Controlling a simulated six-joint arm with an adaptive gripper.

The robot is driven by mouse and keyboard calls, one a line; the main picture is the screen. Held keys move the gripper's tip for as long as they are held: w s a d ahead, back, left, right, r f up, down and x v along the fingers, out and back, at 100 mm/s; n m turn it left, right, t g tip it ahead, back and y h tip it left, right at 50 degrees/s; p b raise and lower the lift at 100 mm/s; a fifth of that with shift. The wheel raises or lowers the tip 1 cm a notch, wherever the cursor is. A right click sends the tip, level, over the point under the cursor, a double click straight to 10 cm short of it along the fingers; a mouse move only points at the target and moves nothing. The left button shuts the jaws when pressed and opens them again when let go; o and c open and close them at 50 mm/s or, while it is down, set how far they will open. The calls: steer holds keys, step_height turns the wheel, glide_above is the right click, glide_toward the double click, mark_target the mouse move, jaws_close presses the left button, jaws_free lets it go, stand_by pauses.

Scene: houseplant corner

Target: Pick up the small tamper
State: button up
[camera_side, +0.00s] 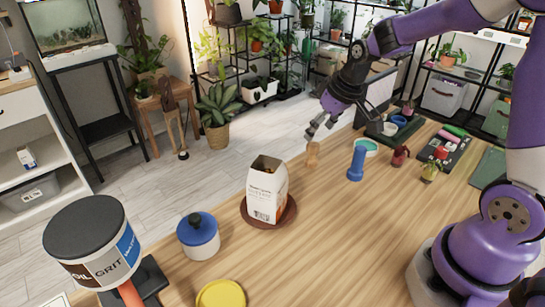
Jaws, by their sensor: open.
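A small tan wooden piece (312,155), which looks like the small tamper, stands upright near the far edge of the table. My gripper (319,128) is open just above it, angled down and to the left. The fingers appear near its top; I cannot tell whether they touch it. A blue upright piece (356,164) with a narrower middle stands to its right, apart from the gripper; it is also somewhat tamper-shaped.
An open carton (267,190) stands on a brown saucer (246,212). A blue-lidded white pot (198,236), a yellow lid (221,294) and a large dark-lidded canister (93,243) are nearer. A red-brown jug (400,156) is right. The middle front table is clear.

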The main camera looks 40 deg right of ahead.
mark_target(315, 144)
steer(key=x, duration=0.7)
steer(key=shift+s, duration=0.3)
steer(key=c, duration=1.1)
